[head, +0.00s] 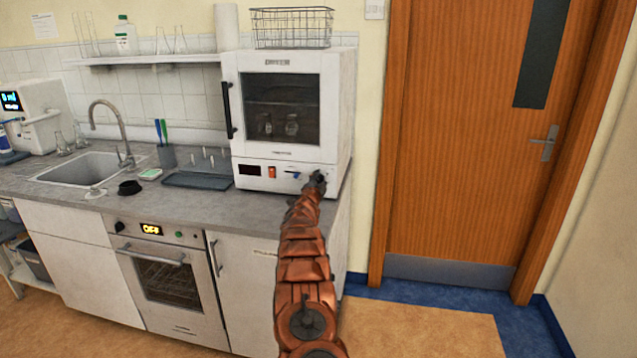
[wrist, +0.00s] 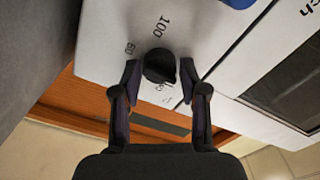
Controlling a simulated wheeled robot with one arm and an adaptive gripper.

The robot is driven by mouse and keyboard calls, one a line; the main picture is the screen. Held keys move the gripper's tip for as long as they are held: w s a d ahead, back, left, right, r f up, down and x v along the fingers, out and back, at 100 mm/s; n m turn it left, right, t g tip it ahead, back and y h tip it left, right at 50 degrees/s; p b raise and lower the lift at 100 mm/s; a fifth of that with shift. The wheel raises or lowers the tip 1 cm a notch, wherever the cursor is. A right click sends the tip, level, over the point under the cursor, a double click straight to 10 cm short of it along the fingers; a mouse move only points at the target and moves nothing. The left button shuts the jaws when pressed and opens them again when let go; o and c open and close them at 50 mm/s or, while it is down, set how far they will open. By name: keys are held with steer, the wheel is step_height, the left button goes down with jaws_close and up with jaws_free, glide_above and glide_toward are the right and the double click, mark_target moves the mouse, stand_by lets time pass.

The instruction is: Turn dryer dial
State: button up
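The dryer (head: 243,150) is a white box with a dark window, standing on the right end of the counter. Its dial (wrist: 160,66) is a round black knob on the white front panel, with the numbers 60 and 100 printed beside it. In the head view my arm and gripper hide the dial. My gripper (head: 318,180) is at the right end of that panel. In the wrist view my gripper (wrist: 160,78) is open, with one finger on each side of the dial. A small gap shows on both sides; whether either finger touches is hard to tell.
A blue switch (wrist: 238,3) is on the panel near the dial. A wire basket (head: 291,28) stands on top of the dryer. A grey tray (head: 197,181) lies on the counter to its left. A wooden door (head: 450,130) is to the right, with clear floor before it.

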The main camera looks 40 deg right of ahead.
steer(key=shift+o, duration=1.3)
steer(key=shift+s+a, duration=0.45)
steer(key=shift+a, duration=0.1)
steer(key=shift+s+a, duration=0.25)
steer(key=shift+a, duration=0.35)
steer(key=shift+s+a+f, duration=0.1)
steer(key=shift+s+a, duration=0.3)
steer(key=shift+s, duration=0.05)
glide_toward(319, 181)
steer(key=shift+v, duration=1.1)
